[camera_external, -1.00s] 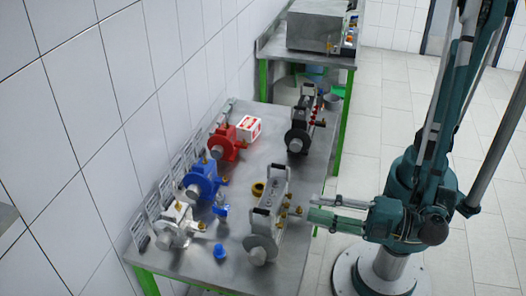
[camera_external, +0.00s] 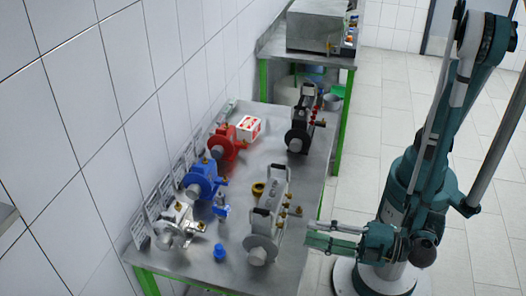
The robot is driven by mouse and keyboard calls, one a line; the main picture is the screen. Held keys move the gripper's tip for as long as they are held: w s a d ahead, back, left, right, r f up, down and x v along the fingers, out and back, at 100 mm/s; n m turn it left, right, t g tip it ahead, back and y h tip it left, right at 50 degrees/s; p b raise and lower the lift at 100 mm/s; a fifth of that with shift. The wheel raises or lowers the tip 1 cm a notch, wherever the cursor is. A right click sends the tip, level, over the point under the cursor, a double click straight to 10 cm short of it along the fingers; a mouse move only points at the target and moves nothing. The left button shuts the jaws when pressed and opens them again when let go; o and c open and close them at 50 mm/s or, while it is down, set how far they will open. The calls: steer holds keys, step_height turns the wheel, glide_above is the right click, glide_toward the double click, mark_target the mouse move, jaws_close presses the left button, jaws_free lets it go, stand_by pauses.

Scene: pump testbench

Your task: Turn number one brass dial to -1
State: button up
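A grey pump unit (camera_external: 268,215) stands on the right side of the metal bench, with a round grey disc (camera_external: 258,250) at its near end. Several small brass dials (camera_external: 283,212) stick out of its right side. Their numbers and settings are too small to read. My gripper (camera_external: 308,235) is just right of this pump, by the bench's right edge, pointing left toward the brass dials. It looks apart from them and I see nothing held in it. Its fingers are too small to tell whether they are open or shut.
Red (camera_external: 224,148), blue (camera_external: 202,182) and silver (camera_external: 178,226) pumps line the wall side. A black pump (camera_external: 299,130) stands farther back. A red-white box (camera_external: 249,128), a brass ring (camera_external: 258,189) and a blue part (camera_external: 219,251) lie on the bench (camera_external: 262,157).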

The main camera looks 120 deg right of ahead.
mark_target(280, 225)
steer(key=shift+w+d, duration=0.1)
steer(key=b+x, duration=0.1)
steer(key=x, duration=0.6)
steer(key=shift+w+d, duration=0.2)
steer(key=shift+d, duration=0.05)
stand_by(0.4)
steer(key=shift+c, duration=0.5)
jaws_close()
